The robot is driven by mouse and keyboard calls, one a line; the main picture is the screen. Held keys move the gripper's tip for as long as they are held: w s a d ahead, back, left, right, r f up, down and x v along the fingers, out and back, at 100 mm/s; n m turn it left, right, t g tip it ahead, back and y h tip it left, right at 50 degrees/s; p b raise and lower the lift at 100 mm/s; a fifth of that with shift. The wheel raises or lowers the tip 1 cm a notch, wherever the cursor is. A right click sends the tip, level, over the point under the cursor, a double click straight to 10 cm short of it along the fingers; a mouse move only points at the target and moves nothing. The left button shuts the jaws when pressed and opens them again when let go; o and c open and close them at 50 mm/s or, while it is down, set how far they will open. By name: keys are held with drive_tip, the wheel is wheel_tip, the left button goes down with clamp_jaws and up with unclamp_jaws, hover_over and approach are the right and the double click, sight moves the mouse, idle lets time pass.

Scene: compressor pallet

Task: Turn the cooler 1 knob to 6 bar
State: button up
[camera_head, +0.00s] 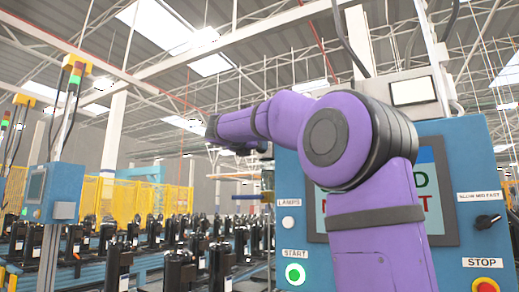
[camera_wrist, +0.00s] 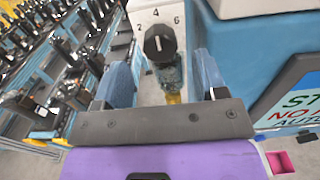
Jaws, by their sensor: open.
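The cooler knob (camera_wrist: 160,43) is a black round knob on a white dial plate (camera_wrist: 137,42) marked 2, 4 and 6, at the top middle of the wrist view. Its white mark seems to point up, roughly toward the 4. My gripper (camera_wrist: 162,60) is open, with one blue-grey finger to the left of the knob and one to the right. Gaps show between the knob and both fingers, and nothing is held. A brass fitting (camera_wrist: 173,97) shows below the knob, between the fingers. In the head view my purple arm reaches left, and the knob cannot be made out.
A blue control cabinet (camera_head: 468,140) with a screen, a green START button (camera_head: 295,274), a STOP button (camera_head: 485,286) and a speed switch (camera_head: 488,221) stands at the right. Many black compressors (camera_head: 180,270) stand in rows at the left, before yellow fencing (camera_head: 130,200).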

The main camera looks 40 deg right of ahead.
drive_tip(key=shift+x, duration=1.95)
drive_tip(key=c, duration=0.9)
